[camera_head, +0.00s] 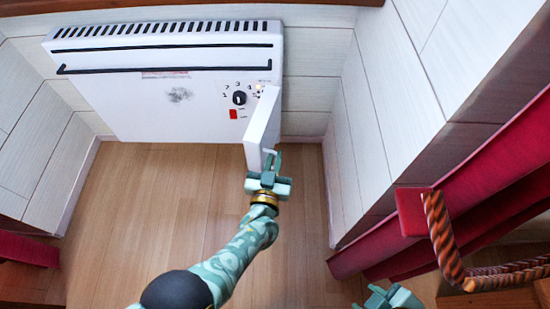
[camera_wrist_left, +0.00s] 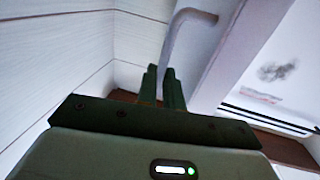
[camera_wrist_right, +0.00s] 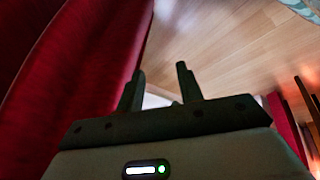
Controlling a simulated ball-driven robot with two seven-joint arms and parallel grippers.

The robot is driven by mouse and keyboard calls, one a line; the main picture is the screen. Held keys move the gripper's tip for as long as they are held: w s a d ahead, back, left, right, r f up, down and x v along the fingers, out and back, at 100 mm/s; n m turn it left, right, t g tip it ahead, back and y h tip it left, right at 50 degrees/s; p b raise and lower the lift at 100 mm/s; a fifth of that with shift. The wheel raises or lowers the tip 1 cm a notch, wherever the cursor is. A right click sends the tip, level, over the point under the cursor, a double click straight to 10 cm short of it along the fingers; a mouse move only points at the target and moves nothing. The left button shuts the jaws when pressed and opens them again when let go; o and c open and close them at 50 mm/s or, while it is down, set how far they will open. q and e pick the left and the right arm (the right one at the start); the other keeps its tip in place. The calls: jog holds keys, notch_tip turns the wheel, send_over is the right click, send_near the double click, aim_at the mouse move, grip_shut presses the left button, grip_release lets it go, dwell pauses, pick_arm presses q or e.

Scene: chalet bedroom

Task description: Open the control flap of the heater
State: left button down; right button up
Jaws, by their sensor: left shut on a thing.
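The white heater (camera_head: 165,105) hangs on the back wall. Its white control flap (camera_head: 262,118) stands out from the front at the right end, swung open. The dial knob (camera_head: 239,98) and a red switch (camera_head: 233,114) are uncovered to its left. My left gripper (camera_head: 272,160) is at the flap's near edge, shut on the flap's bent handle (camera_wrist_left: 179,40), which shows between its fingers (camera_wrist_left: 165,85) in the left wrist view. The gripper partly hides the handle in the head view. My right gripper (camera_wrist_right: 160,85) is open and empty, low at the head view's bottom right.
A white panelled wall (camera_head: 375,130) runs close to the right of the flap. Red fabric (camera_head: 440,220) and a twisted rope (camera_head: 440,235) are at the right, near my right gripper. The wooden floor (camera_head: 150,200) is clear below the heater.

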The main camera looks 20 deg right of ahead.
pick_arm(q)
jog(key=shift+d, duration=0.1)
jog(key=c, duration=1.5)
grip_release()
jog(key=shift+s+r, duration=0.1)
jog(key=shift+c, duration=0.2)
